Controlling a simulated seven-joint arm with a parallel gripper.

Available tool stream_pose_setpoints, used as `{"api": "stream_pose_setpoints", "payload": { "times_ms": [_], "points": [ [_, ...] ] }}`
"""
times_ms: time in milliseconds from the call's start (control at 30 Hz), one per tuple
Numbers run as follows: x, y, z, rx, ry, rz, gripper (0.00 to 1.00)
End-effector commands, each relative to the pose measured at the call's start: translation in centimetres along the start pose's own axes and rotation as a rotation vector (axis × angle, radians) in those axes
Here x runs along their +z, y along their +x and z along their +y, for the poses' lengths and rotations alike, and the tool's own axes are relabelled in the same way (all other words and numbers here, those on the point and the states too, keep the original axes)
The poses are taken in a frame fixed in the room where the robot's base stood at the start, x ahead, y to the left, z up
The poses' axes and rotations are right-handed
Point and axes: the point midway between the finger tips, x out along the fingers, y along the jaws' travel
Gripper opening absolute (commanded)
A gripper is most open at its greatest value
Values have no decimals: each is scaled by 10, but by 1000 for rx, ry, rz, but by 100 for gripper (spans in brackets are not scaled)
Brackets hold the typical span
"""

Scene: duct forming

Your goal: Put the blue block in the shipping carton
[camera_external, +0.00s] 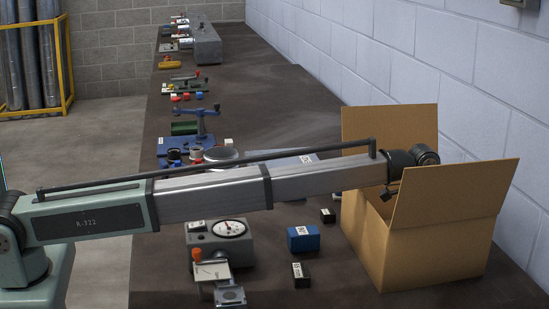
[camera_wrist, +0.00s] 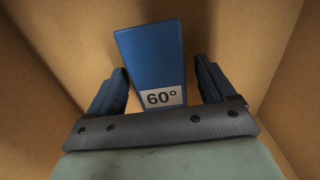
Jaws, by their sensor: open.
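The open shipping carton (camera_external: 440,245) stands at the right end of the bench, flaps up. My arm reaches over its left side, and my gripper (camera_external: 391,190) is at the opening, partly hidden. In the wrist view, my gripper (camera_wrist: 160,68) is open, with one finger on each side of a blue block (camera_wrist: 152,60) labelled 60°. Tan carton walls (camera_wrist: 245,35) surround them. Gaps show between block and fingers. I cannot tell whether the block rests on the carton floor. Another blue block (camera_external: 303,238) with a white label sits on the bench left of the carton.
Small dark blocks (camera_external: 301,274) (camera_external: 328,215) lie near the carton. A grey dial instrument (camera_external: 222,240) stands below my arm. Many tools line the bench further back, including a blue stand (camera_external: 195,140). A block wall (camera_external: 455,60) runs along the right.

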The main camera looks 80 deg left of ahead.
Motion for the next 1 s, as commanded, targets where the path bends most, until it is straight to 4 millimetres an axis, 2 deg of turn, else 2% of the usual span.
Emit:
{"api": "stream_pose_setpoints", "payload": {
  "times_ms": [400,600,800,1000],
  "points": [
    [-1,-75,0,0,0,1,83],
    [-1,-101,0,0,0,1,83],
    [0,-112,0,0,0,0,83],
    [0,-113,0,0,0,-1,83]
  ]
}}
